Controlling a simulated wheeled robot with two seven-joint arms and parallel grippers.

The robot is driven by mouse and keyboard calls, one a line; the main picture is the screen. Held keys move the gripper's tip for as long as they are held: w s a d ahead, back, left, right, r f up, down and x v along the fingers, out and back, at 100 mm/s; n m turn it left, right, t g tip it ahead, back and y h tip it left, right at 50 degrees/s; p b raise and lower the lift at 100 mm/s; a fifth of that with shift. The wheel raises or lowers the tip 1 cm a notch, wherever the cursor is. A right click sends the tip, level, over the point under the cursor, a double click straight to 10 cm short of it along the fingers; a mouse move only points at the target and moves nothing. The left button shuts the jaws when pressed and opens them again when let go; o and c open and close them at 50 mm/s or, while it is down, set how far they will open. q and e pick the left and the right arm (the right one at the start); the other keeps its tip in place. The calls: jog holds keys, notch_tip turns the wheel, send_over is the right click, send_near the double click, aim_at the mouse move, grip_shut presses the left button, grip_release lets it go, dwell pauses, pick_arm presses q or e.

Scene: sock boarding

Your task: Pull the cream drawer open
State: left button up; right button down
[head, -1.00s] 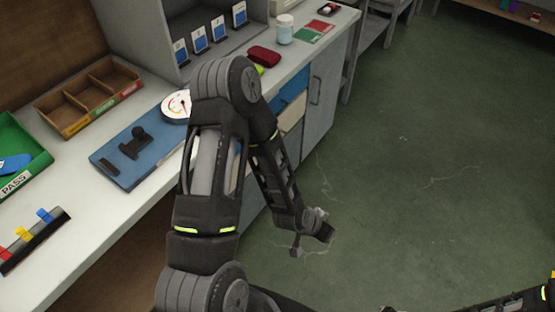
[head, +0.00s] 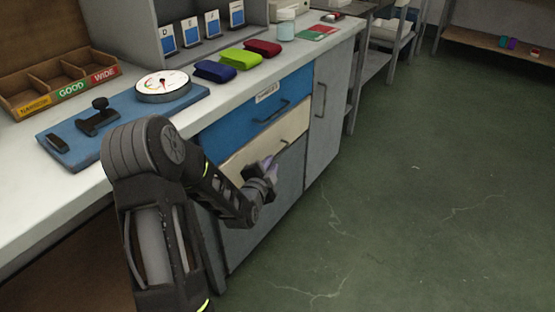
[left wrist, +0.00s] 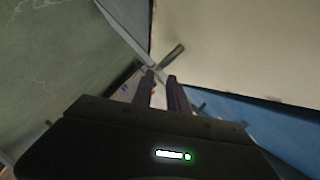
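The cream drawer (head: 242,155) is in the cabinet under the workbench, below a blue drawer, and looks flush with the front. Its dark bar handle (head: 283,143) is visible to the right of my left arm. My left gripper (head: 270,170) is in front of the cabinet, just below and left of that handle, and looks empty. In the left wrist view the cream front (left wrist: 240,45) fills the upper right. There the two fingers (left wrist: 160,78) are apart, with a dark handle bar (left wrist: 172,55) just beyond their tips. Contact with the handle cannot be told. My right gripper is out of view.
The blue drawer (head: 240,122) with its own handle is above. A grey cabinet door (head: 325,110) is to the right. The green floor (head: 400,200) in front is clear.

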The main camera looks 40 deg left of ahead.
aim_at(276, 157)
pick_arm(q)
jog(key=shift+w+a+f, duration=0.15)
jog(key=shift+w+f, duration=0.1)
jog(key=shift+w, duration=0.35)
jog(key=b+x, duration=0.2)
jog(key=x, duration=0.4)
jog(key=shift+w+a, duration=0.1)
jog(key=shift+w, duration=0.15)
jog(key=shift+c, duration=0.3)
grip_shut()
jog(key=shift+f, duration=0.1)
dwell(0.5)
